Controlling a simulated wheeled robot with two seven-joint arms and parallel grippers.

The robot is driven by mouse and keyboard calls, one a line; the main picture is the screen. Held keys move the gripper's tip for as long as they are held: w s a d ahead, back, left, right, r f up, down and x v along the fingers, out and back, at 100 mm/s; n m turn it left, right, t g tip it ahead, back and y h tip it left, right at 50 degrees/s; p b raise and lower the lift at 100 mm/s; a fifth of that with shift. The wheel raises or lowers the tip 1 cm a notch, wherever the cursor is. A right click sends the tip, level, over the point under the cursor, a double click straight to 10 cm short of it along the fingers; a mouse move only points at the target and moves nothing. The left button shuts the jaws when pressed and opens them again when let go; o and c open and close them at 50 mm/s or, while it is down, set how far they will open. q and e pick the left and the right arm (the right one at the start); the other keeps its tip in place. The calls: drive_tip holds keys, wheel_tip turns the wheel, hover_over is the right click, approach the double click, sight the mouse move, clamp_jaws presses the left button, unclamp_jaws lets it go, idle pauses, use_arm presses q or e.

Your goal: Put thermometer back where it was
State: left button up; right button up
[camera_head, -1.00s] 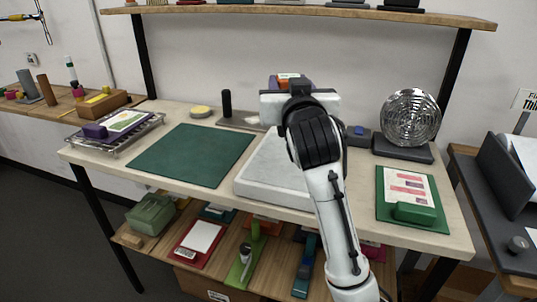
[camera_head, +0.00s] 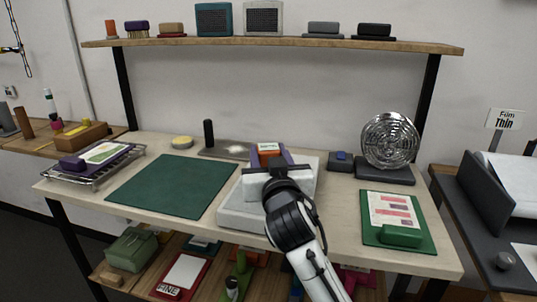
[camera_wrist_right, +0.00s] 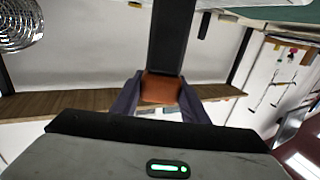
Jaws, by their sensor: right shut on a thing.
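My right gripper (camera_head: 270,153) has purple fingers shut on an orange block-like thing (camera_head: 268,148) with a pale label on top, above the back of the white slab (camera_head: 240,216). The right wrist view shows the held orange thing (camera_wrist_right: 160,88) between the fingers, with a black bar (camera_wrist_right: 173,40) apparently extending from it. It may be the thermometer, but I cannot tell for sure. Its lower part is hidden in the head view. I cannot tell whether it touches the slab. My left gripper is out of view.
A grey stand with a black post (camera_head: 208,133) is left of the gripper. A green mat (camera_head: 172,185) lies at left, beside a wire rack (camera_head: 88,180). A dark blue box (camera_head: 341,161), a round metal fan (camera_head: 390,141) and a green clipboard (camera_head: 414,224) are at right. A shelf (camera_head: 270,43) spans above.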

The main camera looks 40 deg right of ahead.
drive_tip(key=o, duration=0.8)
drive_tip(key=shift+f, duration=0.2)
drive_tip(key=o, duration=0.5)
drive_tip(key=shift+r, duration=0.2)
drive_tip(key=b+v, duration=0.1)
drive_tip(key=v, duration=0.6)
drive_tip(key=shift+s+a, duration=0.1)
drive_tip(key=shift+s, duration=0.15)
